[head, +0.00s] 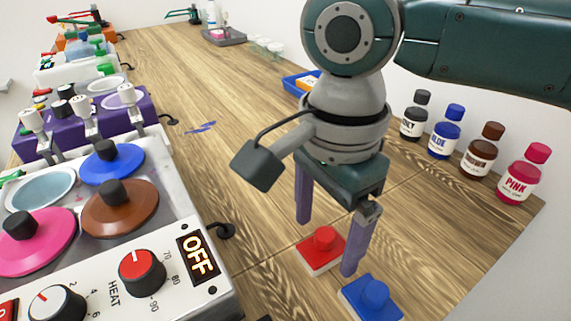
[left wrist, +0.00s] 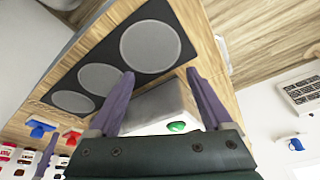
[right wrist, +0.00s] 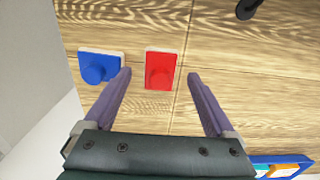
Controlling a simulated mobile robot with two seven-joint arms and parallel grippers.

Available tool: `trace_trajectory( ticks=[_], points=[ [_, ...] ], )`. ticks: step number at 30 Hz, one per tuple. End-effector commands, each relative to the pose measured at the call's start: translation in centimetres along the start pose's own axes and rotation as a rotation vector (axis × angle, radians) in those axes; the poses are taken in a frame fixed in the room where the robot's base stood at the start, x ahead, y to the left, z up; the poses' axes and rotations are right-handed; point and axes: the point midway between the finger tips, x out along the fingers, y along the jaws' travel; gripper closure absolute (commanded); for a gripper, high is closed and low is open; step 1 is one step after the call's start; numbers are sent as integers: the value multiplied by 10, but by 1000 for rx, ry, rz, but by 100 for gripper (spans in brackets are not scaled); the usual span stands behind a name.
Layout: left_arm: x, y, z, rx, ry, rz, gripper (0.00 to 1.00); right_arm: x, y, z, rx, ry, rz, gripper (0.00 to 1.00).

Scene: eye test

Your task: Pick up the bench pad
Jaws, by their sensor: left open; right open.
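Nothing in view is clearly marked as the bench pad. A square red pad with a round knob (head: 318,251) lies on the wooden bench, also in the right wrist view (right wrist: 160,70). A similar blue pad (head: 372,299) lies beside it, also in the right wrist view (right wrist: 95,67). My right gripper (head: 327,246) points down over the red pad, open and empty; in the right wrist view (right wrist: 158,72) the red pad shows between its fingertips. A dark panel with three grey discs (left wrist: 112,70) shows in the left wrist view. My left gripper (left wrist: 159,73) is open and empty.
Labelled bottles (head: 445,140) stand along the right bench edge. A heater unit with coloured lids and an OFF display (head: 198,255) stands at left. A blue tray (head: 294,82) lies behind my right arm. The middle of the bench is mostly clear.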

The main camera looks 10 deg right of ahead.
Motion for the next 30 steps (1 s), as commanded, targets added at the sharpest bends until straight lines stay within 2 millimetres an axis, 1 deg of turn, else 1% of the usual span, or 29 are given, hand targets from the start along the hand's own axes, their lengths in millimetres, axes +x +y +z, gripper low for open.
trace_trajectory(
  ticks=[1, 3, 9, 10, 30],
  points=[
    [2, 0, 1, 0, 0, 0, 16, 6, 0, 0, 1, 1, 2, 10],
    [2, 0, 1, 0, 0, 0, 16, 9, 0, 0, 0, 0, 0, 10],
    [2, 0, 1, 0, -1, 0, 16, 9, 0, 0, -1, 0, -1, 10],
    [2, 0, 1, 0, -1, 0, 16, 9, 0, 0, -1, 0, -1, 12],
    [2, 0, 1, 1, -2, 0, 16, 9, 0, 0, -1, 0, 0, 88]
  ],
)
